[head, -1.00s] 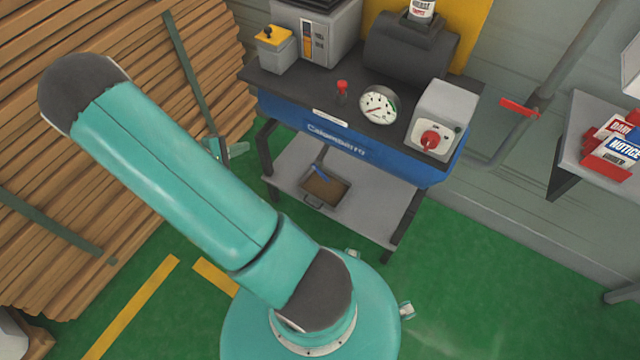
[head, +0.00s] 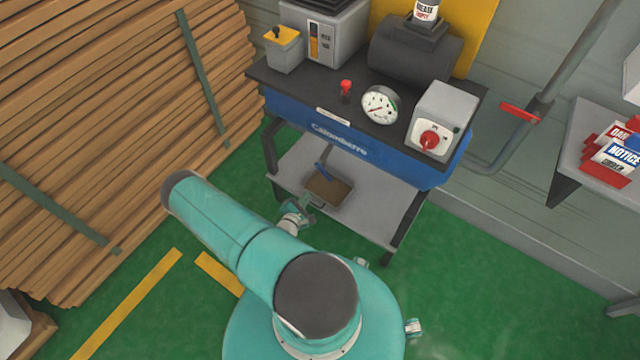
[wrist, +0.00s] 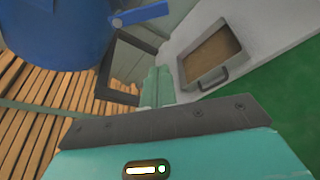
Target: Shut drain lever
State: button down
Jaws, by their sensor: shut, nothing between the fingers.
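A blue lever (head: 321,171) shows under the workbench, above a grey tray (head: 330,190) with brown contents on the lower shelf. In the wrist view the lever (wrist: 140,15) sticks out sideways beside a round blue tank (wrist: 55,30). The tray (wrist: 212,60) is right of it there. My gripper (head: 304,212) is at the front left of the lower shelf, below the lever in the head picture. In the wrist view my gripper (wrist: 157,85) is shut and empty, apart from the lever. The lever's pivot is not clear.
The workbench (head: 290,88) carries a gauge (head: 380,104), a red-knobbed switch box (head: 440,120) and a motor. A dark bench leg frame (wrist: 118,90) is close left of my gripper. Stacked planks (head: 100,120) stand at left. A red-handled pipe valve (head: 520,112) is at right.

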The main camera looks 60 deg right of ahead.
aim_at(323, 172)
jog(key=s+d, duration=0.1)
jog(key=d, duration=0.8)
jog(key=shift+s+r, duration=0.25)
jog(key=shift+s, duration=0.15)
jog(key=shift+d, duration=0.1)
